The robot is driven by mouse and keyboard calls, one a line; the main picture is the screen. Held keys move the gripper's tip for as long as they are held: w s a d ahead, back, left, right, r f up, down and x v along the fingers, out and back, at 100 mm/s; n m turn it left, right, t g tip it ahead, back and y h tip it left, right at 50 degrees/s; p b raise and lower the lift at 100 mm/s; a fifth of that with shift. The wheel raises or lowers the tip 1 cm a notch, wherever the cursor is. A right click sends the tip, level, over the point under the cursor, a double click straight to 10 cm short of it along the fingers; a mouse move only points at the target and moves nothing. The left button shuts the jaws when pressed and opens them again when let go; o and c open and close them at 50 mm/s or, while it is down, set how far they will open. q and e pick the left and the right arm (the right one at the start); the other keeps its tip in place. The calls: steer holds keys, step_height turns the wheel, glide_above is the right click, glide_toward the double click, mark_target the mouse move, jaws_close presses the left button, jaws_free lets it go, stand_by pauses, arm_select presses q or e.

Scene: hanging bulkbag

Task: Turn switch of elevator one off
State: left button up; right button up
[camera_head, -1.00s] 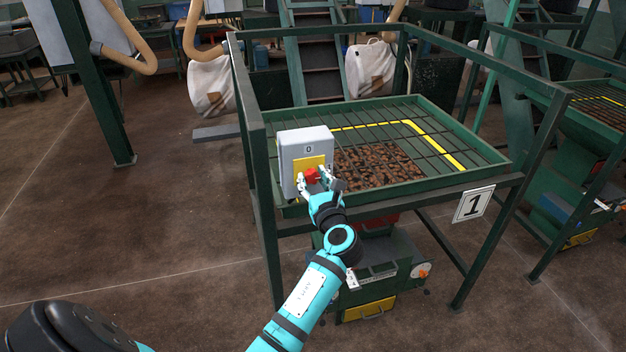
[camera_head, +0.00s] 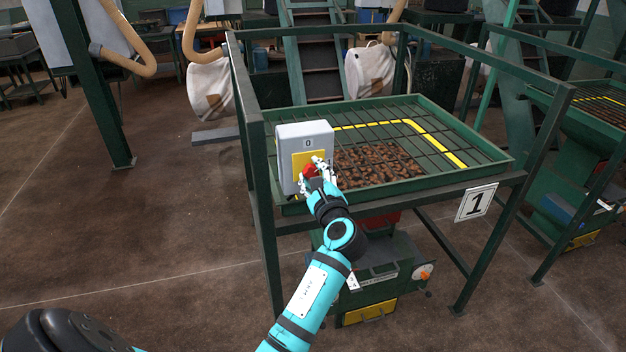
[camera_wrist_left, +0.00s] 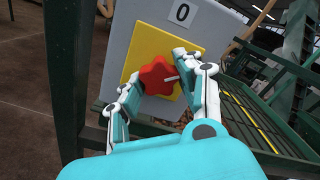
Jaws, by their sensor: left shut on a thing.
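The grey switch box (camera_head: 320,138) with a yellow plate (camera_head: 300,160) hangs at the front left corner of the green frame marked 1. A "0" label is on its upper front. Its red star-shaped knob (camera_head: 308,170) is partly hidden by my left gripper (camera_head: 313,173) in the head view. In the left wrist view the knob (camera_wrist_left: 155,75) sits between the two fingers of my left gripper (camera_wrist_left: 158,77), which is shut on it. A white mark on the knob points to the right of that picture. The right gripper is not in view.
A green grated hopper (camera_head: 470,150) with brown beans under the grid lies right behind the box. A "1" sign (camera_head: 475,204) is on the frame's front rail. Green posts stand close around the box. The brown floor to the left is open.

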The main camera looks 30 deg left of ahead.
arm_select(q)
steer(key=n+b, duration=0.3)
steer(key=n, duration=0.2)
steer(key=shift+f+n+b, duration=0.15)
steer(key=shift+n+b, duration=1.65)
steer(key=shift+n, duration=0.8)
steer(key=shift+r, duration=0.2)
steer(key=o, duration=1.2)
